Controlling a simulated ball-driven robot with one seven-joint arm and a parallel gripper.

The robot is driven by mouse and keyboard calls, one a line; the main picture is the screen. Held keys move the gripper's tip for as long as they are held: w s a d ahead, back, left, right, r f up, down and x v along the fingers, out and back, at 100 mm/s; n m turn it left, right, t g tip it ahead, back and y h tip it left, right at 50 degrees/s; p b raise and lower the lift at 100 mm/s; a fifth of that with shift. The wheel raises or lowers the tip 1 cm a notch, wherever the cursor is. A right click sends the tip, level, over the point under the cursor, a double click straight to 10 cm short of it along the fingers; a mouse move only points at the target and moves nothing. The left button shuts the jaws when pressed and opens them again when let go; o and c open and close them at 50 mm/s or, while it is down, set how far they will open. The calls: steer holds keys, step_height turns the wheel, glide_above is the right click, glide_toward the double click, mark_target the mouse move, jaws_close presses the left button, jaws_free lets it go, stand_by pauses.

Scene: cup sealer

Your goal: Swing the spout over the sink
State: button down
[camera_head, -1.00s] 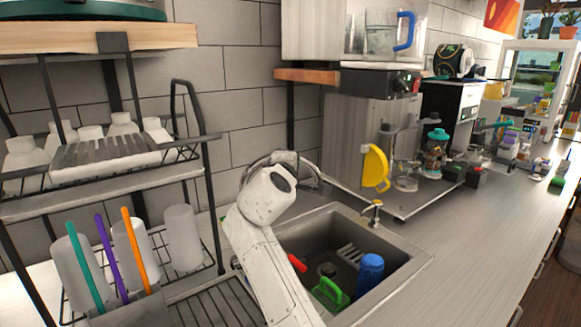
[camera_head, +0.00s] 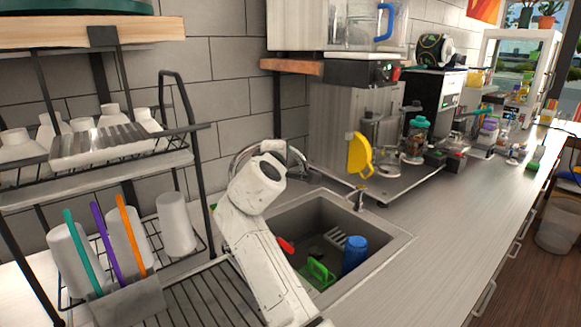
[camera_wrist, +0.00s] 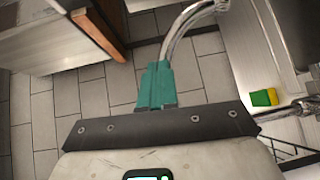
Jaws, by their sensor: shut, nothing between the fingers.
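The chrome spout (camera_head: 240,155) of the sink tap shows in the head view as a curved arc behind my white arm. In the wrist view the spout (camera_wrist: 182,32) curves in from the top right, and its lower end drops just beyond my teal fingertips. My gripper (camera_wrist: 156,68) is shut and empty there, close to the spout; I cannot tell whether they touch. In the head view my arm hides the gripper and part of the spout. The sink (camera_head: 392,246) lies to the right of and below my wrist.
The sink holds a blue cup (camera_head: 354,254), a green brush-like item (camera_head: 317,274) and a red item (camera_head: 286,246). A dish rack (camera_head: 185,160) stands at the left. A yellow-green sponge (camera_wrist: 264,97) shows in the wrist view. The counter right of the sink (camera_head: 450,205) is clear.

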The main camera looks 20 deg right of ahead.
steer(key=s+a+b, duration=0.2)
steer(key=s, duration=0.8)
steer(key=shift+s+a+r, duration=0.3)
